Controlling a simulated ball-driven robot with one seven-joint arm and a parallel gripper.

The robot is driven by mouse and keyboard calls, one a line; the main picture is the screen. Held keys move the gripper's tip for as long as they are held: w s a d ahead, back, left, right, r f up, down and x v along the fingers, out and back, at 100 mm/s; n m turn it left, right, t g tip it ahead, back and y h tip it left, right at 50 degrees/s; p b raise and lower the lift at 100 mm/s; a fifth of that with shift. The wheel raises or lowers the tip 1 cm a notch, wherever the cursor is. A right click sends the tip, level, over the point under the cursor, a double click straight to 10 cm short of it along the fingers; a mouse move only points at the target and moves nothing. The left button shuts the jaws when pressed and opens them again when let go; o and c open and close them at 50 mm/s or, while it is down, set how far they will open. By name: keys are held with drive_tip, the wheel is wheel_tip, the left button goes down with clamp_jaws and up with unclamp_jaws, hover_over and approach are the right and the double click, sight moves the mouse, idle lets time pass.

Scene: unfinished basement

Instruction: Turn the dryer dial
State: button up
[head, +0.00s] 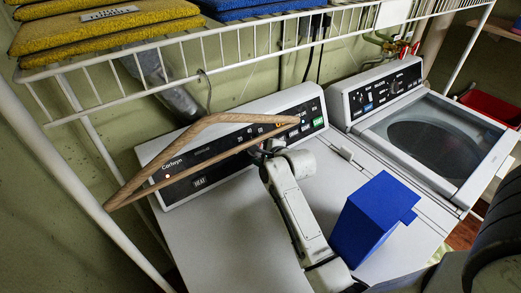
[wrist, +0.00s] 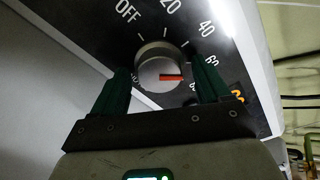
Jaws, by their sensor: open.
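The dryer dial (wrist: 152,62) is a round silver knob with an orange pointer aimed to the right. Its black panel carries the marks OFF, 20, 40 and others. In the wrist view my gripper (wrist: 163,76) is open, with one dark green finger on each side of the dial; I cannot tell whether they touch it. In the head view the dryer (head: 215,245) is white, and my gripper (head: 266,148) reaches its black control panel (head: 190,168). The dial is not clear there, behind my gripper and a wooden hanger.
The wooden hanger (head: 157,174) hangs from the wire shelf (head: 215,43) in front of the panel. A blue box (head: 362,222) stands on the dryer top, right of my arm. A washer (head: 365,125) stands to the right. Folded yellow towels (head: 95,40) lie on the shelf.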

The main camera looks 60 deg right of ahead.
drive_tip(key=shift+s, duration=0.1)
drive_tip(key=b+v, duration=0.1)
drive_tip(key=v, duration=0.9)
drive_tip(key=shift+s+a+b, duration=0.2)
drive_tip(key=shift+s+b, duration=0.05)
drive_tip(key=shift+b, duration=0.15)
drive_tip(key=shift+r, duration=0.15)
